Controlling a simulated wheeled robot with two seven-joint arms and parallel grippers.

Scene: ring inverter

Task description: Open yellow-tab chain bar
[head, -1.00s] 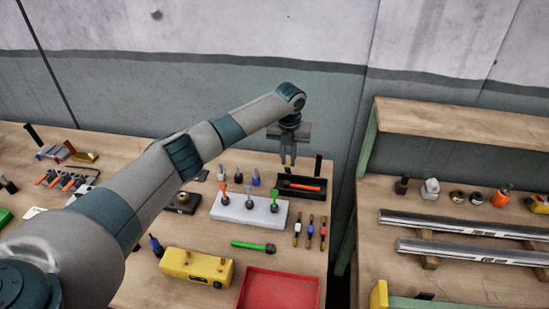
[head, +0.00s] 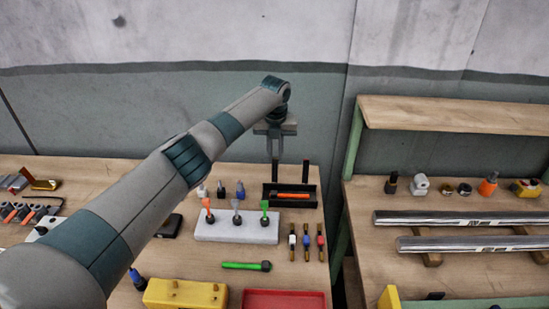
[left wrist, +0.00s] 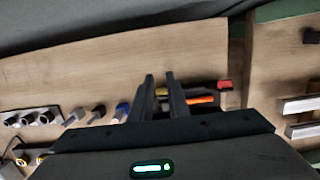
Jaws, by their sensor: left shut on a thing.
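My left gripper (head: 275,175) hangs at the back of the left bench, at the left end of a black tray (head: 315,198) in the head view. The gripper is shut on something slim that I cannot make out. In the left wrist view its dark fingers (left wrist: 160,82) stand close together, with a small yellowish patch beside their tips. An orange-handled tool (head: 290,196) lies in the tray. I cannot identify a yellow-tab chain bar for certain. A yellow block (head: 387,299) shows at the right bench's front left corner. My right gripper is out of view.
A white block (head: 236,231) holds several coloured tools in front of the tray. Three banded rods, a green tool (head: 246,266), a yellow box (head: 186,295) and a red tray (head: 285,299) lie nearer. A gap separates the right bench (head: 365,270); metal bars lie on it.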

